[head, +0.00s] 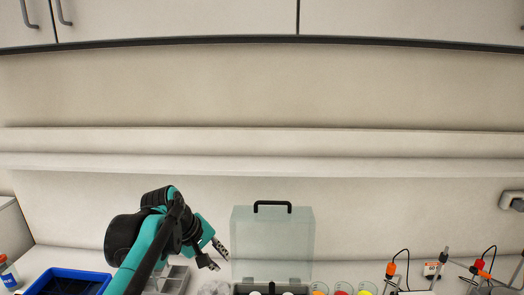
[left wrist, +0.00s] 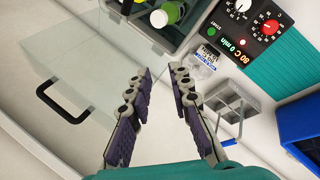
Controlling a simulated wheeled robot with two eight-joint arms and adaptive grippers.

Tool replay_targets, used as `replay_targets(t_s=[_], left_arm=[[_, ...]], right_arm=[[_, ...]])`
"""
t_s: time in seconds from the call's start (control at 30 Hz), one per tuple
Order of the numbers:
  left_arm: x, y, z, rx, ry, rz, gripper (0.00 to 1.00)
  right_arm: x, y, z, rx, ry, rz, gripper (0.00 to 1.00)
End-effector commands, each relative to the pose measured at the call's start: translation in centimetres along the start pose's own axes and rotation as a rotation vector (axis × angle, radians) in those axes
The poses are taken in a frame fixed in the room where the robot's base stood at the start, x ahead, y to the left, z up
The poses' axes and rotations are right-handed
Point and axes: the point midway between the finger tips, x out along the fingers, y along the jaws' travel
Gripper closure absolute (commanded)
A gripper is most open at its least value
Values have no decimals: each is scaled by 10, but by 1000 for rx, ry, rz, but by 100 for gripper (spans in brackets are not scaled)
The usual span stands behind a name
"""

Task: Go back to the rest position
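My left gripper (head: 216,257) hangs over the counter at the lower left of the head view, just left of a clear upright lid with a black handle. In the left wrist view the left gripper (left wrist: 179,80) has its two fingers apart with nothing between them. A small clear item with a printed label (left wrist: 205,58) lies on the counter beyond the fingertips. My right gripper is in neither view.
The clear lid (head: 272,240) stands behind a case holding bottles, one green-capped (left wrist: 172,12). A blue tray (head: 68,283), a grey divided rack (head: 176,279), colored cups (head: 343,288) and probe stands (head: 390,270) line the counter. A heater panel (left wrist: 250,22) is near.

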Motion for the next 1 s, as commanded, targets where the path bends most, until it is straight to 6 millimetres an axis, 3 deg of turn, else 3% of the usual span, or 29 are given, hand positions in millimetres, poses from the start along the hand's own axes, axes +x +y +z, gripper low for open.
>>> replay_targets(t_s=[0.03, 0.3, 0.4, 0.5, 0.67, 1.0], left_arm=[[16, -32, 17, 74, 37, -11, 80], [77, -176, 84, 499, 230, -106, 80], [101, -219, 102, 630, 283, -145, 80], [119, -250, 114, 726, 319, -177, 80], [131, -270, 122, 798, 344, -202, 80], [131, -270, 122, 804, 346, -204, 80]], right_arm=[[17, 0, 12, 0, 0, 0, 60], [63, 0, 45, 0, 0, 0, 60], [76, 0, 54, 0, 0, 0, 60], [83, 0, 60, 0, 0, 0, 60], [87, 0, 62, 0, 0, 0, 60], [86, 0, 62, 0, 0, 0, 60]])
